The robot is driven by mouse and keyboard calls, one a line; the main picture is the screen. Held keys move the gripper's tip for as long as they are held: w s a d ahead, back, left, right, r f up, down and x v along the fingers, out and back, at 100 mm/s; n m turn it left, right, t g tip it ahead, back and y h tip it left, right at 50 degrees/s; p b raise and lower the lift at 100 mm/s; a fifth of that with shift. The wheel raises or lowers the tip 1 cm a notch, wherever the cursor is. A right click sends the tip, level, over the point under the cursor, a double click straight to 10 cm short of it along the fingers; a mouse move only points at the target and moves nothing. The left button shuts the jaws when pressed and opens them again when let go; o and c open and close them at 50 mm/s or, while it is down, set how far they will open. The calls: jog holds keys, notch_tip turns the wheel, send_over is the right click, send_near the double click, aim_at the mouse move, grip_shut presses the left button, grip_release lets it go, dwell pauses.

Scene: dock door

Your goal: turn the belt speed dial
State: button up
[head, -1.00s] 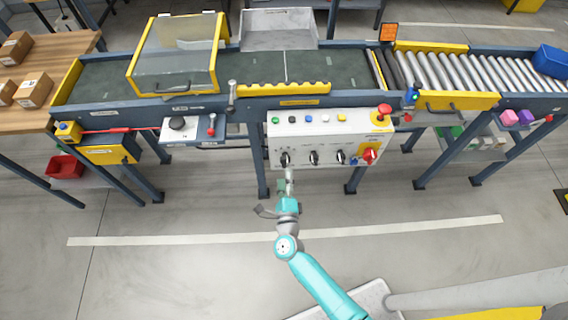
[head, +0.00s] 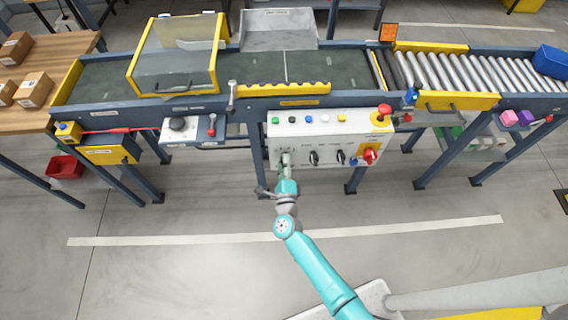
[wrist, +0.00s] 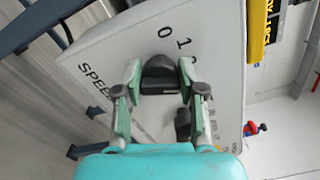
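The belt speed dial (wrist: 160,72) is a black knob on the white control panel (wrist: 215,45), with "SPEED" and the numbers 0 and 1 printed beside it. In the wrist view my gripper (wrist: 160,80) has one finger on each side of the dial, very close to it. I cannot tell whether the fingers press on it. In the head view my gripper (head: 286,161) is at the leftmost knob of the panel (head: 320,130) and hides that knob.
Two more black knobs (head: 314,158) (head: 340,157) and a red switch (head: 370,155) are to the right on the panel. A red mushroom button (head: 384,109) stands at its upper right. The conveyor (head: 260,67) runs behind. The floor in front is clear.

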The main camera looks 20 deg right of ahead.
jog(key=shift+c, duration=0.6)
jog(key=shift+n, duration=0.3)
jog(key=n, duration=0.2)
jog(key=shift+f+n, duration=0.1)
jog(key=shift+n, duration=0.3)
jog(key=n, duration=0.4)
jog(key=shift+f, duration=0.1)
jog(key=n, duration=0.5)
jog(key=shift+f, duration=0.1)
jog(key=shift+d+f+n, duration=0.1)
jog(key=shift+n, duration=1.7)
